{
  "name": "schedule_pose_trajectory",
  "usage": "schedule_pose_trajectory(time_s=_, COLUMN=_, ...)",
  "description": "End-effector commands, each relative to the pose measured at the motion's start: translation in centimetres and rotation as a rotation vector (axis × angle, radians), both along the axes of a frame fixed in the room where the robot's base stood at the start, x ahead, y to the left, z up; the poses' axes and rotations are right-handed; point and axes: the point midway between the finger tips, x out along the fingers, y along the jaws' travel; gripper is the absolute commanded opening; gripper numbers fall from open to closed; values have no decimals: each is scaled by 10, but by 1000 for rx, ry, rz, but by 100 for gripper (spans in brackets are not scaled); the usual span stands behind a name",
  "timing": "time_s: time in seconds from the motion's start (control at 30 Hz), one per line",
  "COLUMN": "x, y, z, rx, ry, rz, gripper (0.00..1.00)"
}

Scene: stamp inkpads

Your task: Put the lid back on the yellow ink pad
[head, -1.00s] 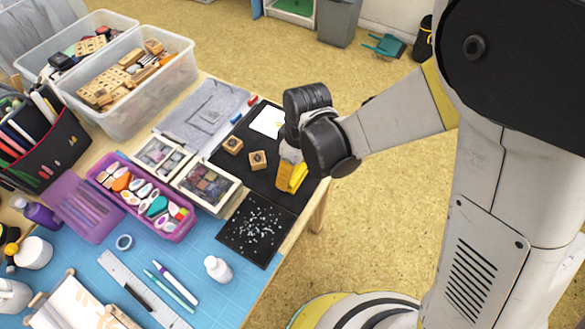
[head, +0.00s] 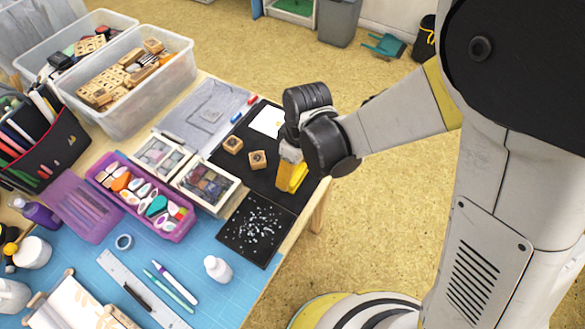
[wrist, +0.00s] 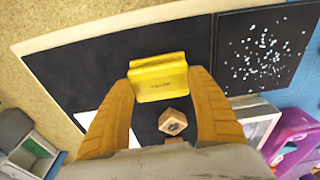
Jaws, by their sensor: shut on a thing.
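My gripper (wrist: 160,84) is shut on a yellow piece with dark lettering, which I take to be the lid (wrist: 160,86) of the yellow ink pad. Its two orange fingers press on the piece's left and right ends. A second yellow band lies along the piece's far edge in the wrist view. I cannot tell whether this is the ink pad's base or another face of the lid. In the head view the yellow piece (head: 294,177) is at the right edge of the black mat, partly hidden by my gripper.
The black mat (wrist: 80,75) lies at the table edge, with two wooden stamps (head: 233,145) (head: 257,159) on it. A white card (head: 267,121) lies behind them. A speckled black sheet (head: 256,230) lies in front, and framed ink sets (head: 206,185) stand to the left.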

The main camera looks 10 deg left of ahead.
Motion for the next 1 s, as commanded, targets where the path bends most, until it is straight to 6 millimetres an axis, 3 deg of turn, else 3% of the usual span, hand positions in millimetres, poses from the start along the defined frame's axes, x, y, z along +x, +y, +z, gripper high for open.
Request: schedule_pose_trajectory(time_s=1.0, x=0, y=0, z=-6, rx=0, ry=0, rz=0, gripper=52)
